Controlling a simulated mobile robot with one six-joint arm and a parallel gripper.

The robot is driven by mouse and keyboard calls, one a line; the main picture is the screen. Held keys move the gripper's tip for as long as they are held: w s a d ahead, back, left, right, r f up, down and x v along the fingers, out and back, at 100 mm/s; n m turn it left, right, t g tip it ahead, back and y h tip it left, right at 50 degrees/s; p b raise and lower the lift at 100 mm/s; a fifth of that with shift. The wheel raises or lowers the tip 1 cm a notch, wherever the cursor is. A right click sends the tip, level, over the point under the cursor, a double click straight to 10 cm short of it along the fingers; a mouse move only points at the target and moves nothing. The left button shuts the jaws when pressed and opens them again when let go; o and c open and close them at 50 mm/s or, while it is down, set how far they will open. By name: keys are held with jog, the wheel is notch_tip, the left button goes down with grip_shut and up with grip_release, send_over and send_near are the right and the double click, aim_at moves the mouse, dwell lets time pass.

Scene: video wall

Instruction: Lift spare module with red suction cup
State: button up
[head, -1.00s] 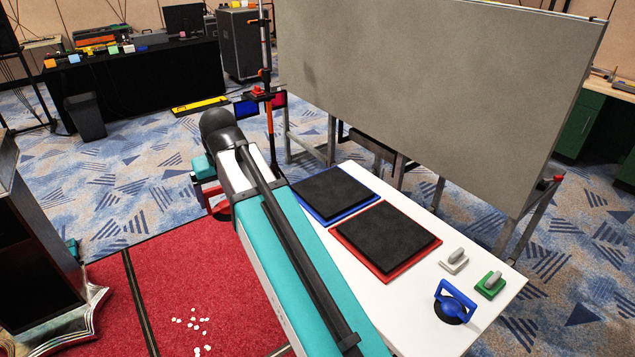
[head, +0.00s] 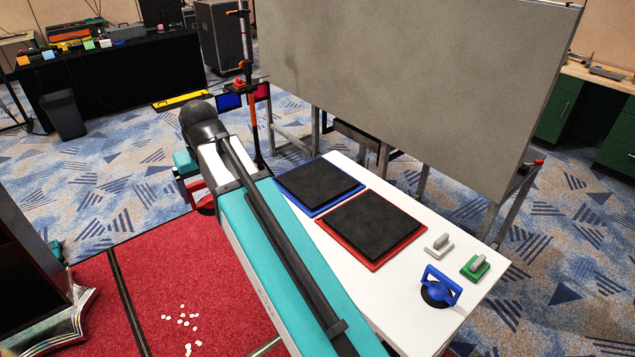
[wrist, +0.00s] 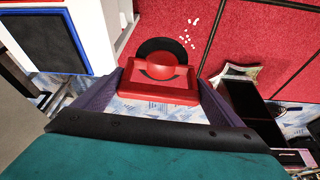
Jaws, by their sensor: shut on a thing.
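My gripper (wrist: 160,86) is shut on the red suction cup (wrist: 157,95), seen between the two fingers in the wrist view. The cup's black disc (wrist: 158,46) shows beyond its red body, against the red carpet. In the head view the red cup (head: 204,205) hangs beside the end of my arm, left of the white table (head: 398,322), partly hidden. Two black square panels lie on the table, one on a blue-edged base (head: 318,185) and one on a red-edged base (head: 370,225). I cannot tell which is the spare module. The cup is apart from both.
A large grey wall panel (head: 410,75) on a metal frame stands behind. White bits (head: 180,318) lie on the red carpet.

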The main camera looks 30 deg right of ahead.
jog(key=s+f, duration=0.5)
jog(key=f, duration=0.1)
jog(key=shift+s+f, duration=0.15)
jog(key=shift+f, duration=0.15)
dwell(0.4)
